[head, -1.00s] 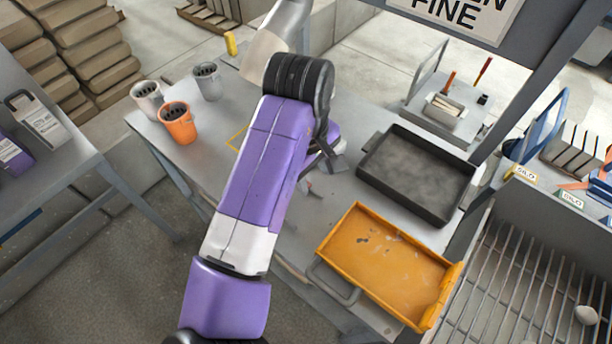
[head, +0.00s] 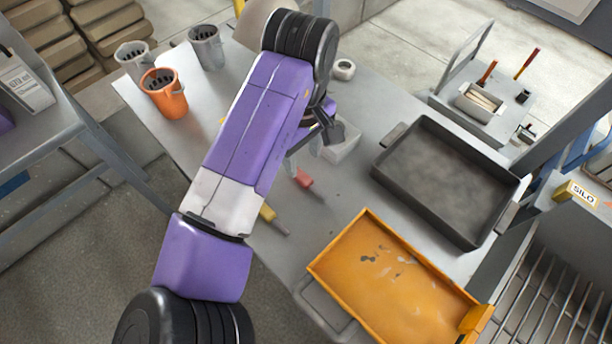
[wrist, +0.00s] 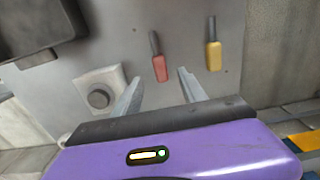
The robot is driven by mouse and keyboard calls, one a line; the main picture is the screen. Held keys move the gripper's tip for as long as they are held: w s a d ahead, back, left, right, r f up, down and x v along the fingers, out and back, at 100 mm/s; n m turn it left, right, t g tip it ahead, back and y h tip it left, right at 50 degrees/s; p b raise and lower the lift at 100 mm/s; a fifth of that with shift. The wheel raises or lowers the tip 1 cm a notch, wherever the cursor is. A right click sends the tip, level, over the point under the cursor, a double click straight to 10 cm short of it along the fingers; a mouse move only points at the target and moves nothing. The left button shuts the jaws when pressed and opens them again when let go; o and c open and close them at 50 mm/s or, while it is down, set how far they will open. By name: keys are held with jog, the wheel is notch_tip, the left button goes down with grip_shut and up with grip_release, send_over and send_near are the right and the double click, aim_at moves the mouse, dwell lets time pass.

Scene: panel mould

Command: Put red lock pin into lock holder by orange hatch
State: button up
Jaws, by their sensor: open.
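The red lock pin (head: 304,179) lies on the grey table, with its grey shank showing; it also shows in the wrist view (wrist: 159,67). My gripper (head: 318,150) is open and empty. In the wrist view the red pin appears between the two fingertips (wrist: 158,82), beyond them and apart from them. I cannot identify a lock holder for certain.
A yellow pin (head: 267,212) lies near the red one. A white block (head: 343,149) with a round grey fitting (wrist: 98,98) stands beside my gripper. A dark tray (head: 450,180) is to the right. An orange cup (head: 165,92) and grey cups stand at the left.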

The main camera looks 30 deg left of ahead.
aim_at(303, 177)
notch_tip(303, 177, down, 7)
jog(key=shift+f+p, duration=0.2)
jog(key=shift+p, duration=0.5)
jog(key=shift+c, duration=0.2)
grip_shut()
